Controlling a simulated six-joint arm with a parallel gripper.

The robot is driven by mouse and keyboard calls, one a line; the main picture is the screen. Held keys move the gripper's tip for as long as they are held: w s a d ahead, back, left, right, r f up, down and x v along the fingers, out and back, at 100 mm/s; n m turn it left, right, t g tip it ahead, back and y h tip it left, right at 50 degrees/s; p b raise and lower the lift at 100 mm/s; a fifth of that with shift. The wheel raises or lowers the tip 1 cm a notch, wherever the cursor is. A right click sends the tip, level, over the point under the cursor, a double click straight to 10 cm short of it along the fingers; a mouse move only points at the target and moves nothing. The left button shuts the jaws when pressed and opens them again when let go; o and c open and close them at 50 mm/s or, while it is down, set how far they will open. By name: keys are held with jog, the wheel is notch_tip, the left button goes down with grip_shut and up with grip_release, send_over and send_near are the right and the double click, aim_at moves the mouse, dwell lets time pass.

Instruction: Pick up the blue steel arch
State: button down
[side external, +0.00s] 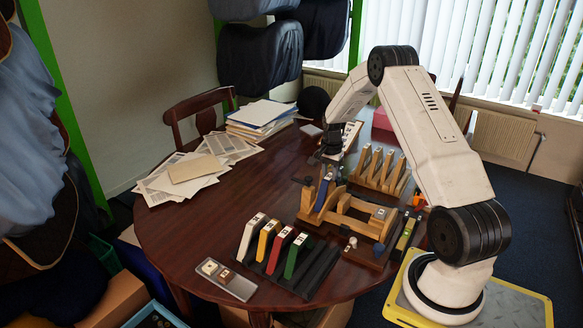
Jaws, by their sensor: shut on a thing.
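The blue steel arch (323,191) is a narrow blue upright piece in the side view, at the left end of a wooden fixture (354,226). My gripper (327,174) is above it, pointing down, shut on its upper part. The jaws are small and dark here, so the exact grip is hard to make out. Whether the arch's lower edge touches the fixture cannot be told.
A dark slotted rack (318,268) in front holds white, yellow, red and green arches; its right slots are empty. A wooden rack (380,169) stands behind the fixture. A small tray (238,289) lies front left. Papers (185,178) cover the table's far left.

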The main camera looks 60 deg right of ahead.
notch_tip(320, 180, up, 16)
jog(key=shift+r, duration=0.25)
jog(key=shift+a+f, duration=0.1)
dwell(0.7)
